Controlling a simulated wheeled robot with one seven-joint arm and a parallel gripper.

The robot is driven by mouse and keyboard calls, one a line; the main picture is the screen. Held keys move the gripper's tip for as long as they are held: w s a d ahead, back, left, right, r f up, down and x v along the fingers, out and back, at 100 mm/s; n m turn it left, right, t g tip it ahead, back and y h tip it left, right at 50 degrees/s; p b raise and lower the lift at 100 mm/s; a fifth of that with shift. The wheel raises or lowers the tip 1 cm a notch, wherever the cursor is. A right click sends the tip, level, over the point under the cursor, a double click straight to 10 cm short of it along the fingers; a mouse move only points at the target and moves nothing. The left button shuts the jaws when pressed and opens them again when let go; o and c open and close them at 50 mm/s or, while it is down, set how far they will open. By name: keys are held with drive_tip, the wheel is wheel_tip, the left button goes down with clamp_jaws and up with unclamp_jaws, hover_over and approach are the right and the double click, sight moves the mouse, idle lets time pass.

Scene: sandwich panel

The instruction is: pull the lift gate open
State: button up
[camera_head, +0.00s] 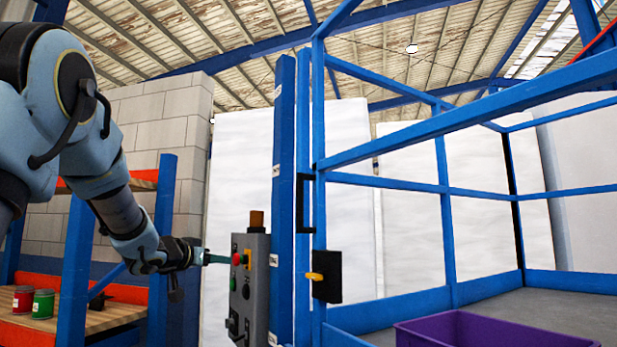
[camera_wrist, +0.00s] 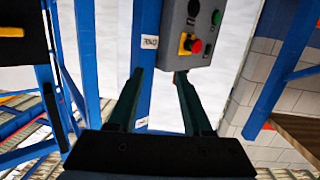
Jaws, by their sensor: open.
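The lift gate (camera_head: 319,120) is a blue tube frame at the right of the head view, standing beside a blue post (camera_head: 284,150). It appears closed. A black vertical bar handle (camera_head: 303,203) is on its near edge; it also shows at the left of the wrist view (camera_wrist: 54,115). Below the handle is a black latch plate (camera_head: 331,262) with a yellow lever (camera_head: 315,276). My gripper (camera_head: 220,259) is left of the gate, close to the control box, apart from the handle. In the wrist view its fingers (camera_wrist: 159,76) are spread, with nothing held.
A grey control box (camera_head: 262,275) with red, green and black buttons and an orange lamp (camera_head: 257,219) is mounted on the post. A purple crate (camera_head: 480,332) sits on the lift floor. A shelf (camera_head: 105,317) with red and green cans (camera_head: 43,303) stands left.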

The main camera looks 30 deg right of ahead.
drive_tip(key=s+d+r+m+g+h+p, duration=0.1)
drive_tip(key=s+d+r+m+g+h, duration=0.1)
drive_tip(key=d+r+m+g+h, duration=0.3)
drive_tip(key=s+d+r+g+p, duration=0.1)
drive_tip(key=s+d+r+p, duration=0.15)
drive_tip(key=r, duration=0.55)
drive_tip(key=m+g+h, duration=0.1)
drive_tip(key=m+g, duration=0.3)
drive_tip(key=g, duration=0.1)
approach(302, 196)
drive_tip(key=d, duration=0.2)
drive_tip(key=d+p, duration=0.1)
drive_tip(key=d, duration=0.2)
drive_tip(key=d+p, duration=0.1)
drive_tip(key=d, duration=0.2)
drive_tip(key=w+d+p, duration=0.1)
drive_tip(key=d, duration=0.2)
drive_tip(key=shift+d+r+p, duration=0.1)
drive_tip(key=shift+d+p, duration=0.1)
drive_tip(key=shift+p, duration=0.15)
drive_tip(key=shift+d, duration=0.75)
clamp_jaws()
